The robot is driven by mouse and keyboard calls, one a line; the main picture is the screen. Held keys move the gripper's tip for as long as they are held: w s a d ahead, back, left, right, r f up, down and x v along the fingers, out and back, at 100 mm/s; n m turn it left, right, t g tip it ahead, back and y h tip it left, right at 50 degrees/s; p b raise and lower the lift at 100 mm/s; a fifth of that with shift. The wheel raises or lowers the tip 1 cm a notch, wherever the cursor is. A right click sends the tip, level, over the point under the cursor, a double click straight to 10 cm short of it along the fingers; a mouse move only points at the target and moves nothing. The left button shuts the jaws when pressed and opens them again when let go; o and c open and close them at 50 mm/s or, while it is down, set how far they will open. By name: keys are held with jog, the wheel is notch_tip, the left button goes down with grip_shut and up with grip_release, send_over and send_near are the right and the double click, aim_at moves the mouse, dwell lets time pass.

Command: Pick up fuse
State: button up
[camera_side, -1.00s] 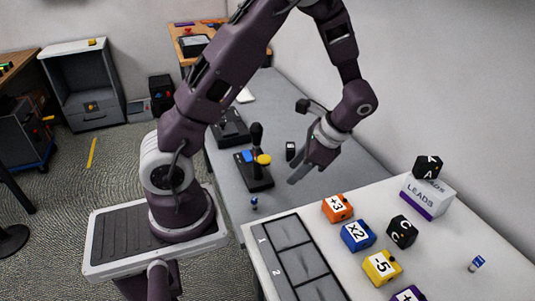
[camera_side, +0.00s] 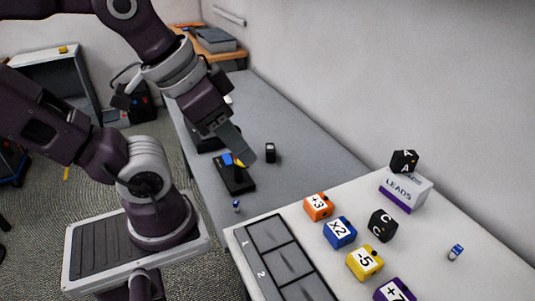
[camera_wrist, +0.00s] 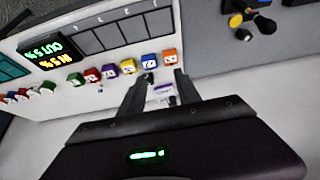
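A small blue-and-white cylinder that looks like a fuse (camera_side: 456,251) lies alone on the white table at the right in the side view. A second small blue piece (camera_side: 237,206) stands on the grey bench near its front edge. My gripper (camera_side: 240,146) is in the air above the grey bench, apart from both. In the wrist view my gripper (camera_wrist: 161,77) has its two fingers spread, with nothing held between them. A tiny speck left of the fingers in the wrist view is too small to identify.
Orange (camera_side: 318,206), blue (camera_side: 340,231), yellow (camera_side: 365,263) and purple (camera_side: 395,291) cubes line the slotted tray (camera_side: 256,262). A black C cube (camera_side: 383,225) is beside them. A black A cube (camera_side: 404,161) sits on the LEADS box (camera_side: 405,190). A joystick unit (camera_side: 235,180) is on the bench.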

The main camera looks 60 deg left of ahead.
jog(key=shift+w, duration=0.1)
jog(key=w+d+f+m+g+h, duration=0.1)
jog(key=w+d+f+m, duration=0.2)
jog(key=w+d+m, duration=0.5)
jog(key=w+d+f+m+g+h, duration=0.1)
jog(key=w+d+f+m, duration=0.2)
jog(key=w, duration=0.8)
jog(key=w+d+f+m+h, duration=0.1)
jog(key=w+d+f+h, duration=0.1)
jog(key=w+d+f, duration=0.2)
jog(key=w+d+f+m+g+h, duration=0.1)
jog(key=w+d+f, duration=0.3)
jog(key=d+f, duration=0.6)
jog(key=w+d+f+m+g+h, duration=0.1)
jog(key=w+d+f+m+h, duration=0.2)
jog(key=d+f, duration=0.4)
jog(key=shift+w+d+h, duration=0.2)
jog(key=shift+w+d, duration=0.15)
jog(key=shift+d, duration=0.5)
jog(key=shift+w+d+h, duration=0.2)
jog(key=shift+w+d, duration=0.1)
jog(key=shift+d, duration=0.5)
grip_shut()
